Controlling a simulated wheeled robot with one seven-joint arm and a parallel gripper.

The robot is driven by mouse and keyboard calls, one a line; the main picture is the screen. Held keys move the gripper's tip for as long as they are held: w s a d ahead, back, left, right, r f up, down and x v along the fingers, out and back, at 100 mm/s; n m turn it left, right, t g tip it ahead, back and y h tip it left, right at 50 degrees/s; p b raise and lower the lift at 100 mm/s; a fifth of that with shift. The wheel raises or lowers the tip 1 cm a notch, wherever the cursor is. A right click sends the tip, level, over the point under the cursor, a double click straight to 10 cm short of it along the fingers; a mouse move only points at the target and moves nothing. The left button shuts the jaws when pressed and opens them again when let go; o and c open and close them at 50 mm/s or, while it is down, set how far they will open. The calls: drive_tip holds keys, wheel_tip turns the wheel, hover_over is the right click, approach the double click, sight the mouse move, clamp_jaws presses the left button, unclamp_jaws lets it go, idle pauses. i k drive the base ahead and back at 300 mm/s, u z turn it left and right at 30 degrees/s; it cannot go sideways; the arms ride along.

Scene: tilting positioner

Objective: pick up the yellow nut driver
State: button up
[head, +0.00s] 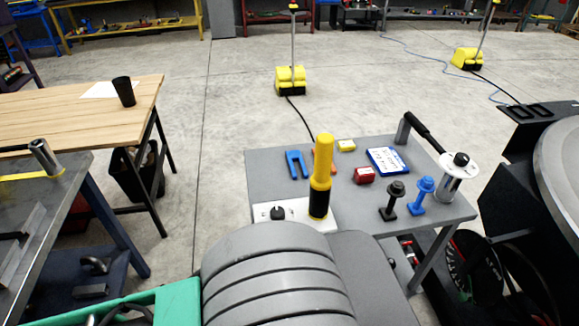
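The yellow nut driver (321,172) stands upright near the front left of a small grey table (262,171). It has a long yellow handle with a collar and a black lower end. Its foot is at a white plate (298,210) with a black knob; I cannot tell whether it rests on the plate or in a holder. Nothing is seen gripping it. My gripper is not in view. A grey ribbed body in the lower middle, probably part of my arm, hides the table's front left edge.
Around it on the table are a blue forked piece (297,164), a red box (364,175), a blue-and-white box (388,160), black (393,200) and blue (421,194) bolt-like pieces, and a silver cylinder with a black lever (452,180). A wooden table (70,105) stands left.

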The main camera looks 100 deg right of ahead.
sight(321, 182)
drive_tip(key=k, duration=0.85)
drive_tip(key=z, duration=0.05)
